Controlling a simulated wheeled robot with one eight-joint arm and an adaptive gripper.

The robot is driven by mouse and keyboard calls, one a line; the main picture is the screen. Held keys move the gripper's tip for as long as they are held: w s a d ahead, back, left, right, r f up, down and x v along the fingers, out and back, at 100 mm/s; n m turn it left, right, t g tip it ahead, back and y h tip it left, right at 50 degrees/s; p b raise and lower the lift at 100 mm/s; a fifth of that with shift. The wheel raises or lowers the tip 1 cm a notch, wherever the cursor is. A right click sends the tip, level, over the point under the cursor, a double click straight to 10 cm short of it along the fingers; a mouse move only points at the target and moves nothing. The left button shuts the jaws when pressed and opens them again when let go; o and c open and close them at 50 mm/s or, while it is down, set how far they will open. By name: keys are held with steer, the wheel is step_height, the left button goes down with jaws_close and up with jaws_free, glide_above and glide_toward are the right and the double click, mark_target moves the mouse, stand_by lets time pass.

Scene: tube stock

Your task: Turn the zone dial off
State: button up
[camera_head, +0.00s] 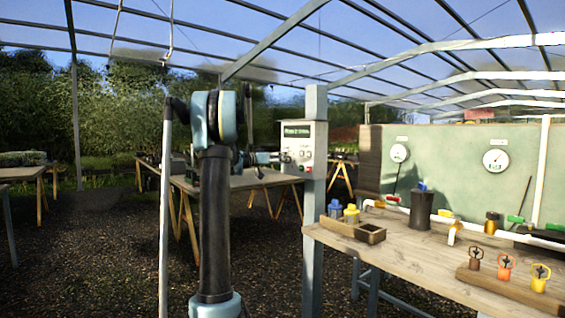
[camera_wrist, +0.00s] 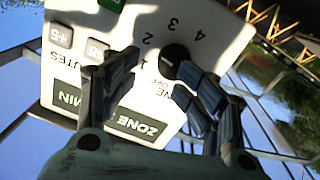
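The zone dial (camera_wrist: 174,56) is a round black knob on a pale control panel (camera_wrist: 205,38), seen upside down in the wrist view. I cannot tell which mark the dial points to. My gripper (camera_wrist: 158,68) is open, with its two fingertips apart close in front of the panel. The right fingertip is close to the dial or overlaps it; contact cannot be told. In the head view, my gripper (camera_head: 268,158) is at the left side of the control box (camera_head: 299,130).
The box hangs on a grey post (camera_head: 315,215). A wooden bench (camera_head: 400,255) with pipes, valves and small parts stands right. A table (camera_head: 235,181) stands behind my arm.

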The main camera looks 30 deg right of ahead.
steer(key=a, duration=1.7)
steer(key=shift+s+a, duration=0.2)
steer(key=shift+a, duration=0.05)
stand_by(1.3)
stand_by(0.4)
steer(key=a, duration=1.2)
steer(key=shift+s+f, duration=0.1)
